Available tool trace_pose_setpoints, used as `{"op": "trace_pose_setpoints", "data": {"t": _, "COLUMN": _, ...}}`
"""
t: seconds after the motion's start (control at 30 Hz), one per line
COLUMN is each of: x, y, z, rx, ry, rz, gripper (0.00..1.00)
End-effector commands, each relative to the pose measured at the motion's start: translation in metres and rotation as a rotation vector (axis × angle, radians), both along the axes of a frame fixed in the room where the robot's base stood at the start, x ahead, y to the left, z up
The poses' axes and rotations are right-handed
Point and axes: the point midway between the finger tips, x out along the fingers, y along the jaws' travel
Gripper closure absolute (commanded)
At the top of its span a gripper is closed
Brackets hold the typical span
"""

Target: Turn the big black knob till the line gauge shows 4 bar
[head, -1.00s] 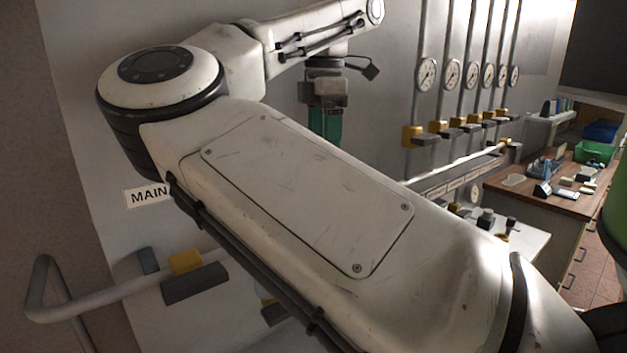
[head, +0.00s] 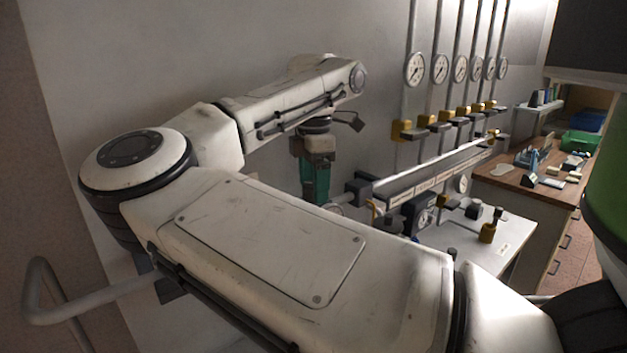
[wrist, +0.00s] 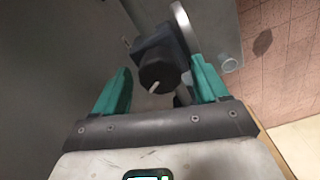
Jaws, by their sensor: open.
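The big black knob (wrist: 160,72) is in the upper middle of the wrist view, with a short white mark on its face. My gripper (wrist: 161,66) is open, with one teal finger on each side of the knob in that view. I cannot tell whether they touch it. In the head view my gripper (head: 314,196) points down by the wall. A dark fitting (head: 361,188) stands just right of it, and a partly hidden round gauge (head: 335,209) sits below. I cannot read a pressure or tell for sure which gauge is the line gauge.
A row of wall gauges (head: 415,69) on vertical pipes has yellow-and-black valves (head: 408,130) below. A labelled rail (head: 430,180) runs under them. A white bench (head: 485,238) with small fittings and a wooden workbench (head: 520,178) stand at right. My forearm hides much of the lower wall.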

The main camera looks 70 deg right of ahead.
Motion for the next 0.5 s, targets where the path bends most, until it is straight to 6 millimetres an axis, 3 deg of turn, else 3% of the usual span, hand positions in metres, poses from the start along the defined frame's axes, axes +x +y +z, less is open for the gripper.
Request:
{"op": "trace_pose_setpoints", "data": {"t": 0.07, "x": 0.0001, "y": 0.0001, "z": 0.0001, "rx": 0.000, "ry": 0.000, "rz": 0.000, "gripper": 0.29}}
{"op": "trace_pose_setpoints", "data": {"t": 0.5, "x": 0.0001, "y": 0.0001, "z": 0.0005, "rx": 0.000, "ry": 0.000, "rz": 0.000, "gripper": 0.71}}
